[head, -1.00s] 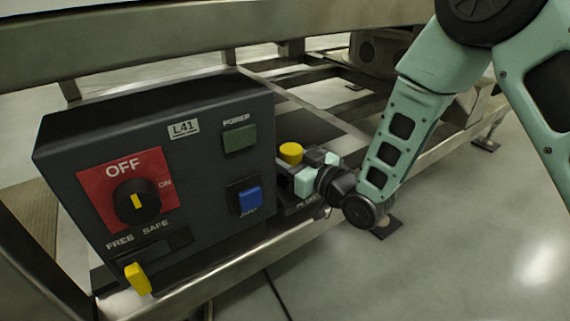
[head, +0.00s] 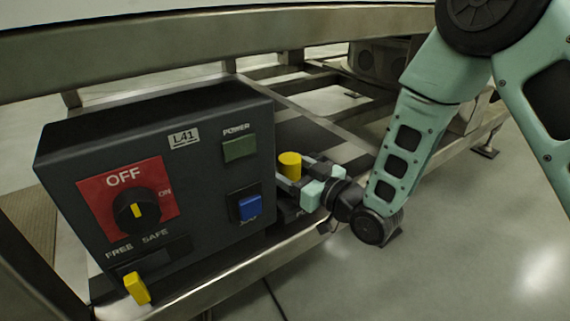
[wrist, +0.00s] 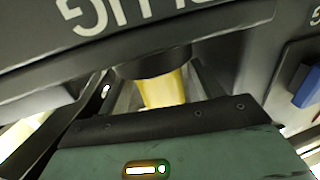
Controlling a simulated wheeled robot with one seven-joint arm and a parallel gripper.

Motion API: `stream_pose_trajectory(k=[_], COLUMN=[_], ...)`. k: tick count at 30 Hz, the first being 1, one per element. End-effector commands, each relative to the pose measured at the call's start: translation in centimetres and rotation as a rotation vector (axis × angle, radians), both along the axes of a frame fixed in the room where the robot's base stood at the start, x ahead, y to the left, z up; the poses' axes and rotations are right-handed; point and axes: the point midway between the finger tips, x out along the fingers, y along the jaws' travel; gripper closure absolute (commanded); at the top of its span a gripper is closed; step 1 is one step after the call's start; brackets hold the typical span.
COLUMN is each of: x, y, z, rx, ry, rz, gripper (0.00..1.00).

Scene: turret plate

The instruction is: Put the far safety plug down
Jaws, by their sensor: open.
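The far safety plug (head: 289,165) is a yellow cylinder standing upright just right of the dark control box. In the wrist view the plug (wrist: 163,90) shows between my two grey fingers, with a dark round part at its upper end in the picture. My gripper (head: 295,174) is open, with its fingers on either side of the plug. Whether a finger touches it I cannot tell. The plug's lower end and what it stands on are mostly hidden by the gripper in the head view.
The metal frame rail (head: 230,280) runs below; open floor lies right.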

Motion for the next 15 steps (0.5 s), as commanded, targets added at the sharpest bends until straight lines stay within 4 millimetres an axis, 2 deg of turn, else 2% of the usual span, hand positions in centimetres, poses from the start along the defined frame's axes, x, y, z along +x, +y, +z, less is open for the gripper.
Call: stream_pose_trajectory(k=[9,15], x=[-4.8,-6.6], y=[-4.9,-6.7], z=[0.1,0.0], rx=[-0.002,-0.001], ry=[0.005,0.002], rz=[-0.003,-0.001], gripper=[0.34,0.34])
